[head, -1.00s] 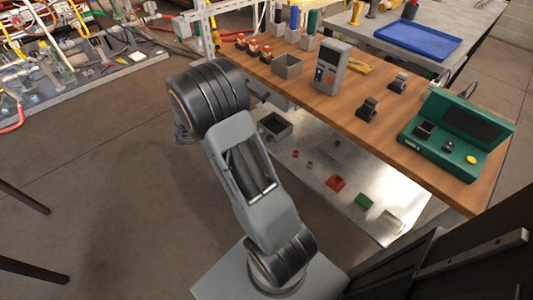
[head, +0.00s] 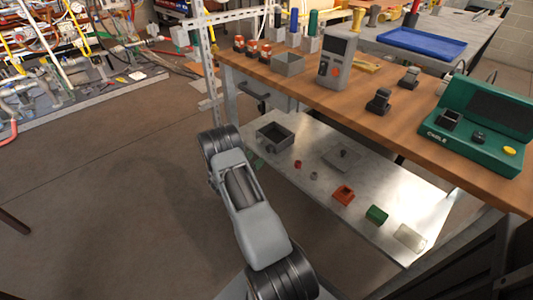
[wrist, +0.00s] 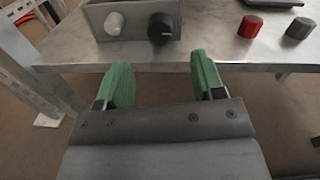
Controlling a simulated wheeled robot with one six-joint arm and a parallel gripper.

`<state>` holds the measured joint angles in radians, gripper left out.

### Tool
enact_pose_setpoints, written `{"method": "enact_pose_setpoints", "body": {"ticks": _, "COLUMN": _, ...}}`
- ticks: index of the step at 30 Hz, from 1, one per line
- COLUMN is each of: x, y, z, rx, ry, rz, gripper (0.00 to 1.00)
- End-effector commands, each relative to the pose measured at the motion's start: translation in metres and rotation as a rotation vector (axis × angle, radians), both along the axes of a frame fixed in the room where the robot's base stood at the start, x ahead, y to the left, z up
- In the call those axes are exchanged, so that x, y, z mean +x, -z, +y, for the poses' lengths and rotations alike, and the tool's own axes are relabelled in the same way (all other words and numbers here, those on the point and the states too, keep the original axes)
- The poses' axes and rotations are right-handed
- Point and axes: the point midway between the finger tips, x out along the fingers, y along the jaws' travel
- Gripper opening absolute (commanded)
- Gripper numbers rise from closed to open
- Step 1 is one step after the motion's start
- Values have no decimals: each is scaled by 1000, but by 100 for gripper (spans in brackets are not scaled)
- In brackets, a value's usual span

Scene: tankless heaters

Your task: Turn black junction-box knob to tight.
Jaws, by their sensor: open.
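The grey junction box (wrist: 137,28) stands near the front edge of the metal lower shelf, at the top of the wrist view. Its front face carries a black knob (wrist: 161,29) on the right and a white knob (wrist: 114,24) on the left. In the head view the box (head: 262,134) shows as open-topped, and its knobs are not seen. My gripper (wrist: 161,75) has green fingers spread apart with nothing between them. It is short of the box, and the black knob lies ahead, roughly between the fingers' lines. In the head view my arm mostly hides the gripper.
A red cylinder (wrist: 249,26) and a grey cylinder (wrist: 299,29) stand right of the box on the lower shelf (head: 310,186). The wooden worktop (head: 300,88) lies above the shelf. A table leg (wrist: 51,85) is at left. Floor in front is clear.

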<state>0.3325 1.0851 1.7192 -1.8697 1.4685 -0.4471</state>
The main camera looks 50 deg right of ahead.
Motion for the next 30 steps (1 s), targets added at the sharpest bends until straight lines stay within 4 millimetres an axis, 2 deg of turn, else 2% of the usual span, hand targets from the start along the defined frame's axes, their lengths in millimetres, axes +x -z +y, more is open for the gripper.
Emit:
{"method": "enact_pose_setpoints", "body": {"ticks": 1, "x": -1, "y": 2, "z": -11, "rx": -1, "ry": 4, "rz": -2, "gripper": 62}}
{"method": "enact_pose_setpoints", "body": {"ticks": 6, "x": -1, "y": 2, "z": -40, "rx": -1, "ry": 4, "rz": -2, "gripper": 62}}
{"method": "enact_pose_setpoints", "body": {"ticks": 12, "x": -1, "y": 1, "z": -64, "rx": 0, "ry": 1, "rz": -2, "gripper": 62}}
{"method": "enact_pose_setpoints", "body": {"ticks": 18, "x": -1, "y": 0, "z": -75, "rx": 1, "ry": 0, "rz": -1, "gripper": 62}}
{"method": "enact_pose_setpoints", "body": {"ticks": 28, "x": -1, "y": 0, "z": -77, "rx": 1, "ry": -1, "rz": -1, "gripper": 62}}
{"method": "enact_pose_setpoints", "body": {"ticks": 30, "x": -1, "y": 0, "z": -77, "rx": 1, "ry": 0, "rz": -1, "gripper": 56}}
